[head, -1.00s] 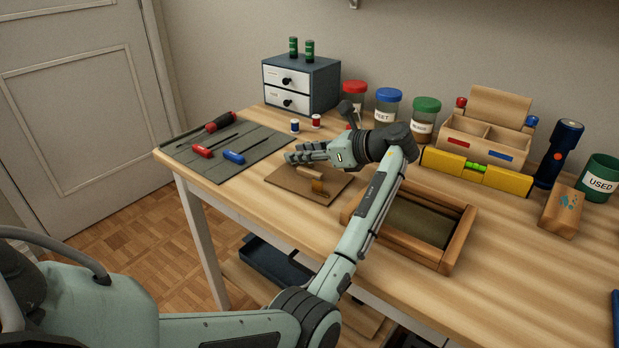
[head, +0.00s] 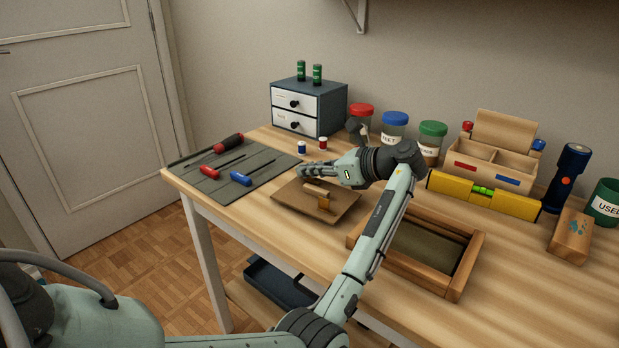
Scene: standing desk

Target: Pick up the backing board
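The backing board is a thin brown panel (head: 288,203) lying on the desk near its front edge, left of the wooden tray. My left gripper (head: 302,171) is over the board's far edge, fingers pointing left, behind the wooden piece. It looks apart from the wooden piece; contact with the board cannot be told. The gap between its fingers is not clear from this side. My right gripper is not in view.
A grey mat (head: 236,170) with screwdrivers lies left of the board. Two small spools (head: 302,147) stand behind it. A wooden tray (head: 455,283) is on the right, under my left forearm. Lidded jars, a drawer box (head: 318,108) and a yellow level (head: 450,190) line the back.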

